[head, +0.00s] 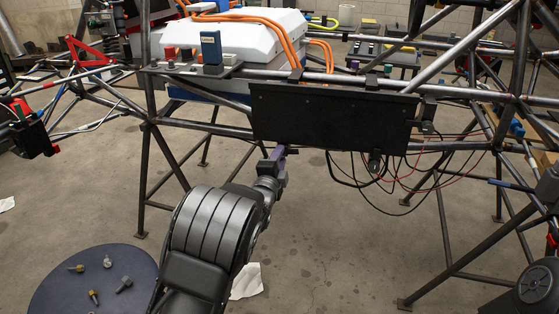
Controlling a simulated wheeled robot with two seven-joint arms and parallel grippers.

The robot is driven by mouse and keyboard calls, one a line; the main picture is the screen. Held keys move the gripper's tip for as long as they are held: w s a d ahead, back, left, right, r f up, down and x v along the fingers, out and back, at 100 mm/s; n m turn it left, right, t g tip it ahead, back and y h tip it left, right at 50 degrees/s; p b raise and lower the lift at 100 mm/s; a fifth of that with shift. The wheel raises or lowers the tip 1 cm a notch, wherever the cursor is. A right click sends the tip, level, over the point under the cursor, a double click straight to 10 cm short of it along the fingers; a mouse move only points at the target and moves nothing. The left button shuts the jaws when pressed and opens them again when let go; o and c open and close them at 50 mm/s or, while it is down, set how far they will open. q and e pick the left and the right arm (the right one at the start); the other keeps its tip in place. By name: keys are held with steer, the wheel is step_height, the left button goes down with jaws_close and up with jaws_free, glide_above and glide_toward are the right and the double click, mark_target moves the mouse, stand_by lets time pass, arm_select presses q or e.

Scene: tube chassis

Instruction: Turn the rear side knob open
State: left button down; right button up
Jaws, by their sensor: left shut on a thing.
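My left arm rises from the bottom of the head view. Its gripper (279,153) is just below the lower edge of a black panel (330,112), left of the panel's middle. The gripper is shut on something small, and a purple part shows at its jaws. I cannot tell how much of that is the gripper and how much the held thing. No side knob can be made out clearly there; the jaws and panel edge may hide it. A small dark round fitting (375,162) hangs under the panel further right. My right gripper is not in view.
Steel tubes (150,90) of the chassis surround the panel. Loose black and red cables (405,190) hang below it on the right. A white box (235,35) with orange hoses sits above. A dark round tray (60,285) with several small fittings is at lower left.

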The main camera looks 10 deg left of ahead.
arm_select(q)
steer(key=shift+m, duration=0.9)
steer(key=c, duration=1.1)
jaws_free()
steer(key=s+p, duration=0.1)
steer(key=s, duration=0.7)
steer(key=shift+w, duration=0.1)
